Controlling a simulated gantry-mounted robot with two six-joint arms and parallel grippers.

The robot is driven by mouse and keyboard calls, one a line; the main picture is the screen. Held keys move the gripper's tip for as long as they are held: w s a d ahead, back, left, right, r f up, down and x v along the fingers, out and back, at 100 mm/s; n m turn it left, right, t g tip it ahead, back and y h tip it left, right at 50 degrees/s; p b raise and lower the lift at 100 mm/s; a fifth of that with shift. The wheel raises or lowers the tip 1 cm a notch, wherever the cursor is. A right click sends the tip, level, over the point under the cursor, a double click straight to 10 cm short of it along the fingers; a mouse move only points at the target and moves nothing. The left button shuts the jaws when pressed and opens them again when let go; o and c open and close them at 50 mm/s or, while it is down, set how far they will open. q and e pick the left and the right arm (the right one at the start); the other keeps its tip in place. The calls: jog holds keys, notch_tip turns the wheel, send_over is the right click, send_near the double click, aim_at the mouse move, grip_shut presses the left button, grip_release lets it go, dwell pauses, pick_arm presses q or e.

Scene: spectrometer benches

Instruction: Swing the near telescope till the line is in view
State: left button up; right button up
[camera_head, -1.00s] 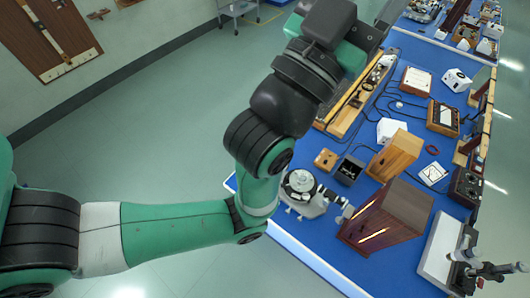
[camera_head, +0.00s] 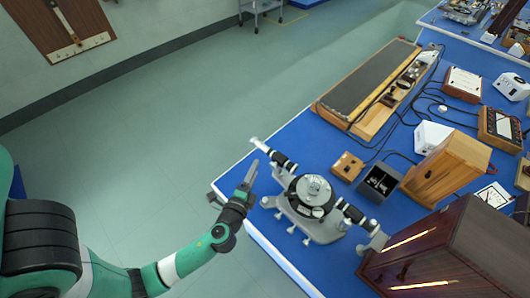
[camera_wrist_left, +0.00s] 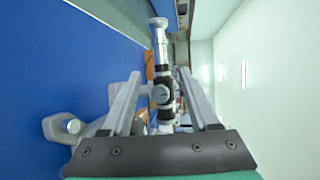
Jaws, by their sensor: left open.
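The spectrometer (camera_head: 312,200) stands on the near left corner of the blue bench, with a round turntable on a grey tripod base. One black-and-silver telescope tube (camera_head: 274,155) points up-left past the bench edge. A second tube (camera_head: 352,214) points right toward a dark wooden box with glowing slits. My left gripper (camera_head: 249,172) is open, just left of the first tube's outer end. In the left wrist view a tube (camera_wrist_left: 160,60) with a black middle shows between the open fingers (camera_wrist_left: 160,88); whether they touch it is unclear. My right gripper is not in view.
The dark slit box (camera_head: 455,240) stands right of the spectrometer. A small black box (camera_head: 378,183), a wooden block (camera_head: 347,165) and a wooden box (camera_head: 445,168) stand behind it. A long wooden tray (camera_head: 370,82) lies farther back. Open floor is left of the bench.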

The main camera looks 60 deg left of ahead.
aim_at(264, 151)
pick_arm(q)
jog(key=x, duration=1.1)
jog(key=shift+w+a+b, duration=0.1)
jog(key=shift+w+b, duration=0.15)
jog(key=shift+b, duration=0.1)
grip_shut()
dwell(0.7)
